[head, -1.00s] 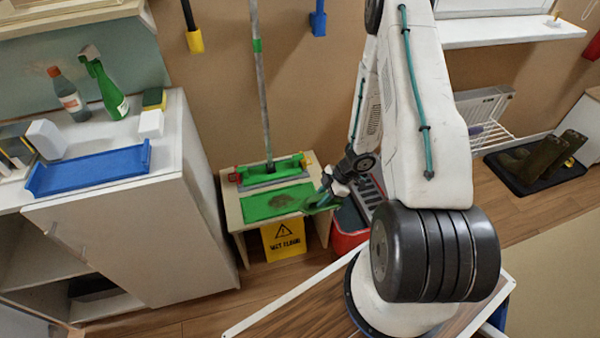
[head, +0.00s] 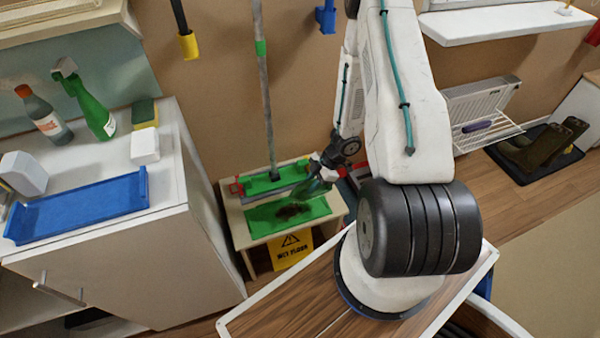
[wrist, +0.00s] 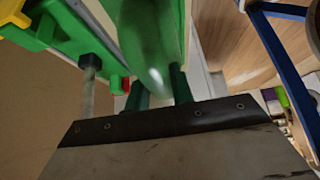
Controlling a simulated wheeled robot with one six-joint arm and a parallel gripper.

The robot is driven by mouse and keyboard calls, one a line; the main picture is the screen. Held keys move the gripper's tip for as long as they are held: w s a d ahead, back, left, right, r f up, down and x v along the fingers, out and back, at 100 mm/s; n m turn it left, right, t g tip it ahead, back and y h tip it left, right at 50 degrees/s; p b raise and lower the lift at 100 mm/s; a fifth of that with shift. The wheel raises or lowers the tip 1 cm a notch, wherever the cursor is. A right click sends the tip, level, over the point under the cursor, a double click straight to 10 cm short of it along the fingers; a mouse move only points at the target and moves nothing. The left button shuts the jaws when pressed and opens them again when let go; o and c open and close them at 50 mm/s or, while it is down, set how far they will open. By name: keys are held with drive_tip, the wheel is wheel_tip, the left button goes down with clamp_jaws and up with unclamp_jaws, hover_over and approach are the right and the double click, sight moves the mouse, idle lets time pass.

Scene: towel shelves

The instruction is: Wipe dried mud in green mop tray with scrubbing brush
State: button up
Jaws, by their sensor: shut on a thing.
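The green mop tray (head: 262,222) lies on a small light wooden stand in the head view. A dark brown patch of dried mud (head: 293,211) is near its middle. My gripper (head: 322,176) is above the tray's back right part, shut on a green scrubbing brush (head: 312,188). The brush is small and partly hidden by my gripper, so I cannot tell whether its bristles touch the tray. In the wrist view a blurred green shape, likely the brush (wrist: 152,40), shows beyond the dark fingers.
A mop with a green head (head: 262,184) stands at the stand's back, close to my gripper. A yellow wet floor sign (head: 291,250) is at the stand's front. A white cabinet (head: 130,250) with a blue tray (head: 85,208) and bottles stands left.

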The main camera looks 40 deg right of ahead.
sight(300, 196)
drive_tip(key=shift+w+f, duration=0.2)
drive_tip(key=shift+w, duration=0.25)
drive_tip(key=shift+f, duration=2.8)
drive_tip(key=shift+f, duration=0.6)
drive_tip(key=shift+w+a+r, duration=0.1)
drive_tip(key=shift+w+a, duration=0.15)
drive_tip(key=shift+a, duration=0.6)
drive_tip(key=shift+w+a, duration=0.25)
drive_tip(key=shift+a, duration=0.55)
drive_tip(key=shift+w+a+f, duration=0.15)
drive_tip(key=shift+w+a, duration=0.3)
drive_tip(key=shift+a, duration=1.15)
drive_tip(key=shift+w+a+f, duration=0.15)
drive_tip(key=shift+w+a, duration=0.3)
drive_tip(key=shift+a, duration=1.1)
drive_tip(key=shift+w+a+f, duration=0.15)
drive_tip(key=shift+w+a, duration=0.3)
drive_tip(key=shift+a, duration=1.15)
drive_tip(key=shift+a+f, duration=0.15)
drive_tip(key=shift+c, duration=0.4)
